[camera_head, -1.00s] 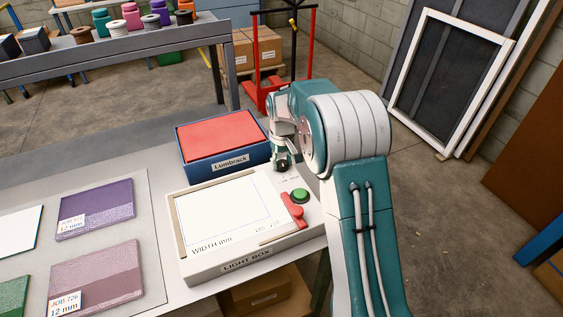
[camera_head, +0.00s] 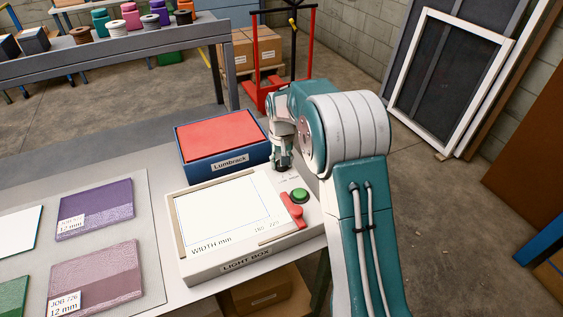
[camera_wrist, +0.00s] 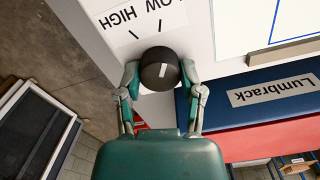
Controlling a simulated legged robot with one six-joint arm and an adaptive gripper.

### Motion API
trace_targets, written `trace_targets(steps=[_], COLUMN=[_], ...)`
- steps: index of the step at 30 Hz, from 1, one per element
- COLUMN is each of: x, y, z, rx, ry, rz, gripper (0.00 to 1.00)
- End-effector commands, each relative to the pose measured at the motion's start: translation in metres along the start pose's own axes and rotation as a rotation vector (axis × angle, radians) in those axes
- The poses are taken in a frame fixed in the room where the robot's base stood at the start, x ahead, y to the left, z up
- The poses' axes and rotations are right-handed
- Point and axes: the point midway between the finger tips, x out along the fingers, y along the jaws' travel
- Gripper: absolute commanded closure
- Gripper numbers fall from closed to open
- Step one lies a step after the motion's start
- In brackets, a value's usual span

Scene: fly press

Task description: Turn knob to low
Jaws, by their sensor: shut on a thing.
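The black round knob (camera_wrist: 160,69) with a white pointer line sits between my gripper's two fingertips (camera_wrist: 159,78) in the wrist view. My gripper is shut on it, one finger at each side. The printed label (camera_wrist: 140,18) reads LOW and HIGH, upside down in this view, LOW to the right. The white line points up in the picture, tilted slightly right, toward the LOW side. In the head view my gripper (camera_head: 282,164) is at the back right of the light box (camera_head: 246,262) and largely hides the knob.
Purple and pink samples (camera_head: 95,208) lie further left.

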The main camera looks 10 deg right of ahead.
Motion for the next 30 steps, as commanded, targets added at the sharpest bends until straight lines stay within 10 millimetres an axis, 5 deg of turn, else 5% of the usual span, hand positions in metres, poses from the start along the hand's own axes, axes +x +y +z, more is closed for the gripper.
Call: trace_targets(steps=[3, 4, 6, 20, 30], x=[0.004, 0.004, 0.004, -0.004, -0.067], y=[0.0, 0.0, 0.0, 0.0, -0.001], z=[0.003, 0.003, 0.003, 0.001, 0.0], rx=[0.0, 0.0, 0.0, -0.001, -0.001], ry=[-0.014, -0.014, -0.012, -0.002, 0.0], rz=[0.0, 0.0, 0.0, 0.0, 0.0], gripper=[0.98, 0.41, 0.16, 0.16, 0.16])
